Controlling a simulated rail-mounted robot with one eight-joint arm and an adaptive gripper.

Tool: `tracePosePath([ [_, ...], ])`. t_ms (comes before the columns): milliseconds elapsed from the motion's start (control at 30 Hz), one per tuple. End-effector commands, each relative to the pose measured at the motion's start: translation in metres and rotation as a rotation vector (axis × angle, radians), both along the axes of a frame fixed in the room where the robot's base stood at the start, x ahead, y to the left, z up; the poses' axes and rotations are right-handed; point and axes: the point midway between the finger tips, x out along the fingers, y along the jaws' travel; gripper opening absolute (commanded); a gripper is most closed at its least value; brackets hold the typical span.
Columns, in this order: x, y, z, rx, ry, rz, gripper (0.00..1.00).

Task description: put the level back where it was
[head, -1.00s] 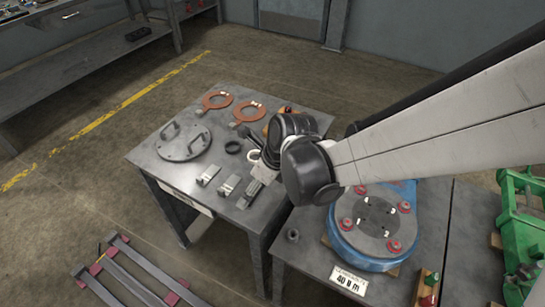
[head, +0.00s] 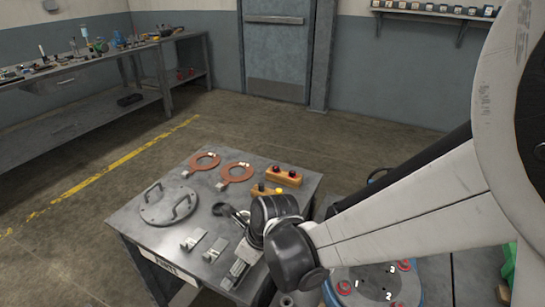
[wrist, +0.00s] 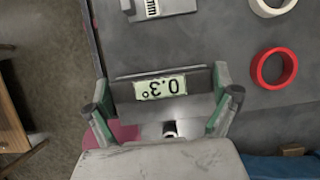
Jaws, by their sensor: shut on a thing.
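The level, a dark grey bar with a lit display reading 0.3° upside down (wrist: 160,88), lies across my gripper (wrist: 162,97) in the wrist view. My gripper is shut on it, with a green-lined finger at each end. The grey table (wrist: 215,35) is below; whether the level touches it, I cannot tell. In the head view my wrist hangs over the near right part of the table (head: 145,226) and hides much of the level's surroundings.
Grey blocks (head: 214,248) stand left of my wrist. A round plate with handles (head: 168,205) and copper-coloured rings (head: 236,172) lie farther off. A red ring (wrist: 273,68) and a white ring (wrist: 272,5) are close by. A blue flanged part (head: 408,290) is at right.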

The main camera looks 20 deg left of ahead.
Motion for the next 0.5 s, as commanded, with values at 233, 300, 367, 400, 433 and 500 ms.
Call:
tracePosePath([
  [233, 0.000, 0.001, -0.001, 0.000, 0.000, 0.002, 1.00],
  [300, 0.000, 0.001, -0.001, 0.000, 0.000, 0.002, 1.00],
  [367, 0.000, 0.001, 0.000, 0.000, 0.000, 0.002, 1.00],
  [400, 0.000, 0.001, 0.002, 0.000, 0.000, 0.002, 1.00],
  [433, 0.000, 0.001, 0.004, 0.000, 0.000, 0.002, 1.00],
  [500, 0.000, -0.002, 0.012, 0.000, 0.001, 0.001, 1.00],
])
